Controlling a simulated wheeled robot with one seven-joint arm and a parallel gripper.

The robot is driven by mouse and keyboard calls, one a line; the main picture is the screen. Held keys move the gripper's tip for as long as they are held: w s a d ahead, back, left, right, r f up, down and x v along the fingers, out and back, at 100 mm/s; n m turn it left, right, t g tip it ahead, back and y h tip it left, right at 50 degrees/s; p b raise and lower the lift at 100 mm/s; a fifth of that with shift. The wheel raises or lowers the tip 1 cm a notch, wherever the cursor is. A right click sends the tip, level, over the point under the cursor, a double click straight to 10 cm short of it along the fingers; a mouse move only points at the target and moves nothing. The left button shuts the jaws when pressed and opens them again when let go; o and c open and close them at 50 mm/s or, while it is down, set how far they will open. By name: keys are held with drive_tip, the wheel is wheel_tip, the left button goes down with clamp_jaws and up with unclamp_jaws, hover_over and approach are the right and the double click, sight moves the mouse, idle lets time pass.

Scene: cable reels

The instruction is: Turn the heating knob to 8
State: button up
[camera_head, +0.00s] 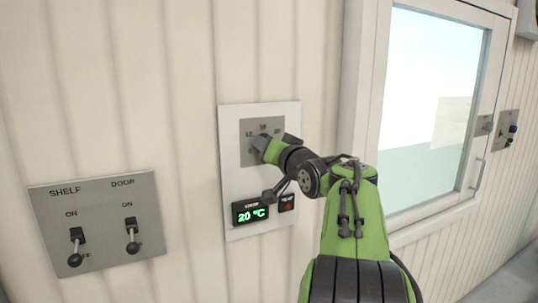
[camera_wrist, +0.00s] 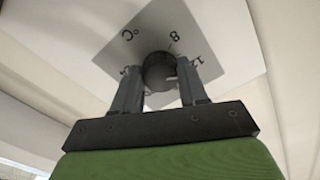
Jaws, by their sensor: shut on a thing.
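The heating panel (camera_head: 234,185) is a white plate on the wall, with a grey dial plate (camera_head: 247,128) that also shows in the wrist view (camera_wrist: 197,38). In the wrist view the dark round knob (camera_wrist: 158,70) sits between the two fingers of my gripper (camera_wrist: 159,66), which is shut on it. A pale mark shows at the knob's lower right. An 8 and "°C" are readable on the plate around it; other numbers are partly covered. In the head view my gripper (camera_head: 268,144) covers most of the knob. A green display (camera_head: 250,213) below reads 20 °C.
A grey switch plate (camera_head: 103,195) marked SHELF and DOOR, with two levers, is on the wall at left. A white-framed window or glazed door (camera_head: 430,100) is close to my arm on the right. Another small switch plate (camera_head: 506,135) is beyond it.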

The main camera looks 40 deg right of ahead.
drive_tip(key=n+b, duration=0.4)
drive_tip(key=n, duration=0.7)
drive_tip(key=shift+d, duration=0.2)
drive_tip(key=shift+n, duration=0.4)
drive_tip(key=o, duration=1.1)
drive_tip(key=shift+c, duration=0.2)
drive_tip(key=b+v, duration=0.1)
drive_tip(key=v, duration=1.5)
drive_tip(key=shift+w, duration=0.1)
